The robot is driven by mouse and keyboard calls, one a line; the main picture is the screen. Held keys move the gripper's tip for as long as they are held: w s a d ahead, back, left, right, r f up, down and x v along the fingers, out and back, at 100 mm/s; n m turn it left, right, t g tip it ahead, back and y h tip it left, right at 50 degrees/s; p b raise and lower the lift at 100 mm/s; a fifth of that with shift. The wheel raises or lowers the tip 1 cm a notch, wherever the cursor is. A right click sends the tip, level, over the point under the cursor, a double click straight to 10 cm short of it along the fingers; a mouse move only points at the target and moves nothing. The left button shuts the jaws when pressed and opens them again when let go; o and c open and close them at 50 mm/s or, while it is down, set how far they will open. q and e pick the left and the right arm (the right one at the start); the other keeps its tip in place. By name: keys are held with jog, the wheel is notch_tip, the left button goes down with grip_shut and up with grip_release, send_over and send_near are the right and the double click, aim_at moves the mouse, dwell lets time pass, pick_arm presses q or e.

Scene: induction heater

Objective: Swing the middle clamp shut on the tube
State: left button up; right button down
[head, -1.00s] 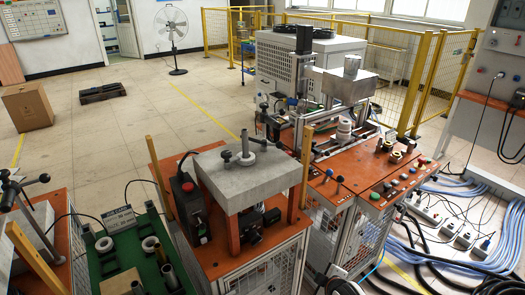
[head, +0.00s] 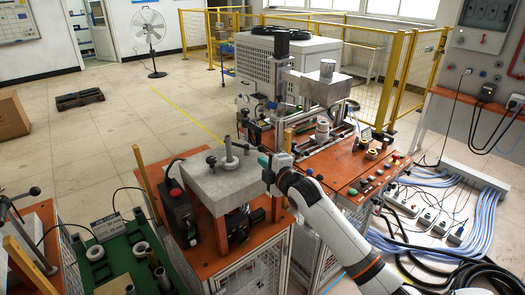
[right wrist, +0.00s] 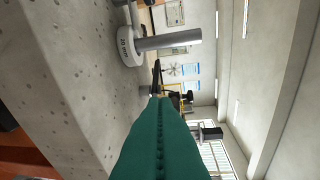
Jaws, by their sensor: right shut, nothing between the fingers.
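The tube (head: 228,149) is a grey upright cylinder on a round base, on top of the grey stone block (head: 217,182) of the middle station. In the right wrist view the tube (right wrist: 170,42) lies sideways in the picture, on its round marked base. The middle clamp shows as small dark-knobbed parts (head: 211,160) beside the tube; I cannot tell whether it touches the tube. My right gripper (head: 264,161) is at the right edge of the block, apart from the tube. Its teal fingers (right wrist: 158,135) are shut and empty. My left gripper is not in view.
A red-topped box (head: 175,194) stands left of the block. A yellow post (head: 147,182) rises beyond it. The orange bench with buttons (head: 362,177) is to the right. A green tray with rings and tubes (head: 110,262) is at lower left. Cables (head: 440,205) cover the right floor.

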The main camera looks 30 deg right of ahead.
jog(key=w, duration=0.3)
jog(key=shift+w+p, duration=0.15)
jog(key=shift+p, duration=0.25)
jog(key=shift+w+d+f+p, duration=0.25)
jog(key=shift+w+d, duration=0.1)
jog(key=shift+d, duration=0.15)
jog(key=shift+w+d+f+p, duration=0.1)
jog(key=shift+w+d+p, duration=0.1)
jog(key=shift+w+d, duration=0.25)
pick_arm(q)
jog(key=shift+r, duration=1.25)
pick_arm(e)
jog(key=shift+w+d+f, duration=0.25)
jog(key=shift+w+d, duration=0.05)
jog(key=shift+d, duration=0.4)
